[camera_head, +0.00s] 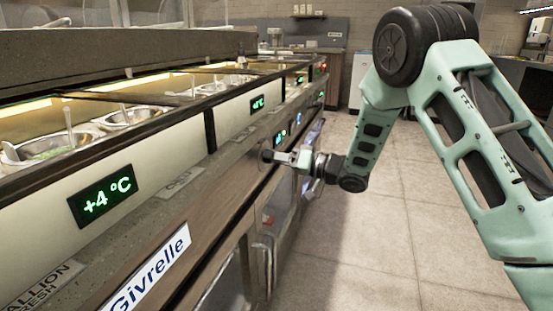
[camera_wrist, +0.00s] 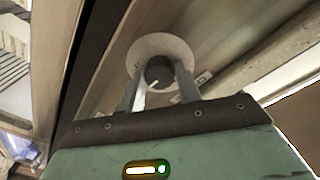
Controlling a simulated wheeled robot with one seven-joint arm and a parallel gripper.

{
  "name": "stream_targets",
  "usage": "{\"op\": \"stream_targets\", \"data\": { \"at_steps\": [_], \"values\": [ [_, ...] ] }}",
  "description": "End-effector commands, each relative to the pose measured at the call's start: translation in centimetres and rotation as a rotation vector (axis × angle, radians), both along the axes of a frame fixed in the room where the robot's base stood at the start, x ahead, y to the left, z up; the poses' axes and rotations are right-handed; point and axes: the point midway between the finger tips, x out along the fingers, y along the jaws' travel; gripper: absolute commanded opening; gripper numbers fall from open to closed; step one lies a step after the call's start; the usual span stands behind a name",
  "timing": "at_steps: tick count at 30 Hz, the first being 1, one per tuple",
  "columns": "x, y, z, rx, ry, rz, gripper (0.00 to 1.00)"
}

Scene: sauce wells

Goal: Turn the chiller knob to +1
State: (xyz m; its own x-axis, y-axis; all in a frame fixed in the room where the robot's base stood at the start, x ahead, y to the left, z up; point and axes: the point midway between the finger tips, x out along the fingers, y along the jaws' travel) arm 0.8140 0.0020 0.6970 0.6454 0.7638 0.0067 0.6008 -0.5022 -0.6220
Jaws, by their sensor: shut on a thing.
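The chiller knob (camera_wrist: 159,72) is a dark round knob with a light pointer mark, set on a pale round plate (camera_wrist: 150,48) in the wrist view. My gripper (camera_wrist: 160,82) has one finger on each side of the knob and is shut on it. In the head view my gripper (camera_head: 283,157) reaches the front panel of the counter, and the knob is hard to make out there. Any scale marks around the knob are too small to read. A green display (camera_head: 281,136) is lit just above my gripper, its figures too small to read surely.
The long counter (camera_head: 150,255) runs along the left, with sauce wells (camera_head: 130,116) on top. A near display (camera_head: 102,200) reads +4 °C. A "Givrelle" label (camera_head: 148,270) is on the front. Tiled floor (camera_head: 370,240) lies clear at the right.

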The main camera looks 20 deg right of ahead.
Motion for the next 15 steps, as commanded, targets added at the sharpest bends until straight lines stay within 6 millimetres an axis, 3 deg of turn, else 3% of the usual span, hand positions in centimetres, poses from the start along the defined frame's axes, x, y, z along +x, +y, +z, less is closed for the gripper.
{"op": "stream_targets", "data": {
  "at_steps": [15],
  "values": [
    [0.02, -0.10, -0.25, -0.262, -0.360, -0.002, 0.11]
  ]
}}
